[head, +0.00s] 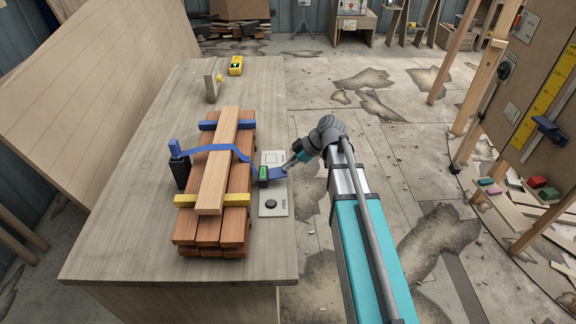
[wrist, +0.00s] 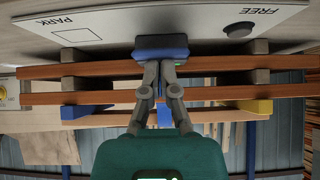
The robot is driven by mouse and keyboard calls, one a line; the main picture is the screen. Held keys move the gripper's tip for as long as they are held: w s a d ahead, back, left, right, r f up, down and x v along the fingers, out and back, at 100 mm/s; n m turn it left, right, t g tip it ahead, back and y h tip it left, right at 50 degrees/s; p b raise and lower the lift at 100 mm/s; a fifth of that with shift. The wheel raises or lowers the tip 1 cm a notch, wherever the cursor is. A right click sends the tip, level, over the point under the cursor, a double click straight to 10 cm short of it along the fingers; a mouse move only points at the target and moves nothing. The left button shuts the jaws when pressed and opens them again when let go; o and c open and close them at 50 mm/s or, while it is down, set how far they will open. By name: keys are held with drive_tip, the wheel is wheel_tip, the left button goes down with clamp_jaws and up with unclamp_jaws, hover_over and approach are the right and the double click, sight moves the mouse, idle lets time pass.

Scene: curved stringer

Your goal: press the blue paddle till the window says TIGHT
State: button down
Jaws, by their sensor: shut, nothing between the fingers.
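The blue paddle (head: 278,173) sticks out to the right of a small dark box with a green window (head: 263,173), beside the stack of planks. The window's wording is too small to read. A blue strap (head: 215,147) runs from that box over the planks to a dark post (head: 180,168) on the left. My gripper (head: 289,164) is shut and empty, with its tips right at the paddle. In the wrist view the shut fingertips (wrist: 159,66) meet the edge of the blue paddle (wrist: 160,46); I cannot tell whether they press on it.
A pale plate (head: 272,208) marked FREE and PARK (wrist: 75,33), with a black knob (head: 271,203), lies at the bench's right edge. Blue and yellow bars (head: 185,201) cross the stack of planks (head: 208,231). A yellow device (head: 236,65) stands at the far end. The bench's left side is clear.

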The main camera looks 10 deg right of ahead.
drive_tip(key=shift+r, duration=0.1)
idle(0.3)
drive_tip(key=r+p, duration=0.2)
drive_tip(key=a+r+p, duration=0.1)
drive_tip(key=r+p, duration=0.1)
drive_tip(key=a+r+p+v, duration=0.1)
drive_tip(key=p+v, duration=0.7)
drive_tip(key=v, duration=0.1)
drive_tip(key=shift+r, duration=0.25)
drive_tip(key=shift+d, duration=0.15)
idle(1.1)
drive_tip(key=s+f+m+h, duration=0.2)
drive_tip(key=s+m+h, duration=0.2)
drive_tip(key=s+m, duration=0.3)
drive_tip(key=s+d+f+m+h, duration=0.1)
drive_tip(key=s+f+m+h, duration=0.2)
drive_tip(key=s+m, duration=0.3)
drive_tip(key=shift+s+d+m+g+h, duration=0.35)
drive_tip(key=shift+m+h, duration=0.35)
drive_tip(key=shift+m, duration=1.2)
